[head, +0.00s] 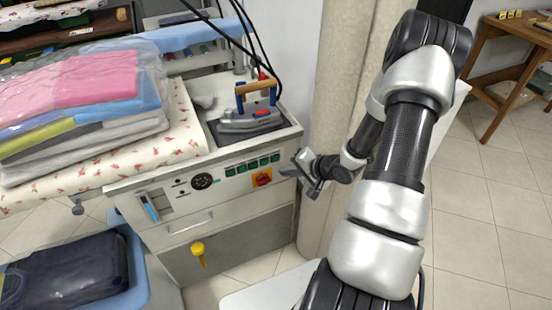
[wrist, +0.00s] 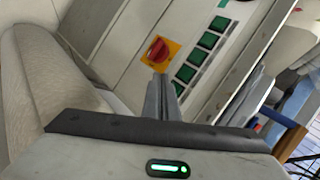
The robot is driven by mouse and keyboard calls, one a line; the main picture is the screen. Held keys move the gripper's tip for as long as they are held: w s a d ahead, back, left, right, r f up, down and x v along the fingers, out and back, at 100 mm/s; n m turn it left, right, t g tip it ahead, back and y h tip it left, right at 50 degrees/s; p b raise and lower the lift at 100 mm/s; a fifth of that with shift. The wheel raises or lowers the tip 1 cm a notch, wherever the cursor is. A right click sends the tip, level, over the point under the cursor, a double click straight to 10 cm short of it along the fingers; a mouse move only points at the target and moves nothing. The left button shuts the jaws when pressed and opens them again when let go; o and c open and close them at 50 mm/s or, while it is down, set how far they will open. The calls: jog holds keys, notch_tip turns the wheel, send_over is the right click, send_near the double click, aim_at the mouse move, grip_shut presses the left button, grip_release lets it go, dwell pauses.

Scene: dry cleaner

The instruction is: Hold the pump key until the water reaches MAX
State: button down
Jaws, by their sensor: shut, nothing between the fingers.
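The control panel of the ironing station (head: 215,185) carries a row of several green keys (head: 252,164). They also show in the wrist view (wrist: 208,40). Their labels are too small to read, so I cannot tell which is the pump key. A gauge window with a blue strip (head: 150,207) is at the panel's left; its MAX mark cannot be read. My gripper (head: 287,171) is shut and empty, at the panel's right end. In the wrist view its fingers (wrist: 162,90) overlap the panel beside the lowest green keys; contact cannot be told.
A red knob on a yellow plate (head: 262,179) is just below the keys, close to my fingertips. An iron (head: 250,120) rests above the panel. Bagged folded laundry (head: 80,90) lies on the board. A curtain (head: 340,90) hangs behind my arm. A yellow funnel-like piece (head: 198,250) hangs below.

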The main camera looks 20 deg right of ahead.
jog(key=shift+s, duration=1.2)
jog(key=shift+d, duration=0.1)
dwell(0.5)
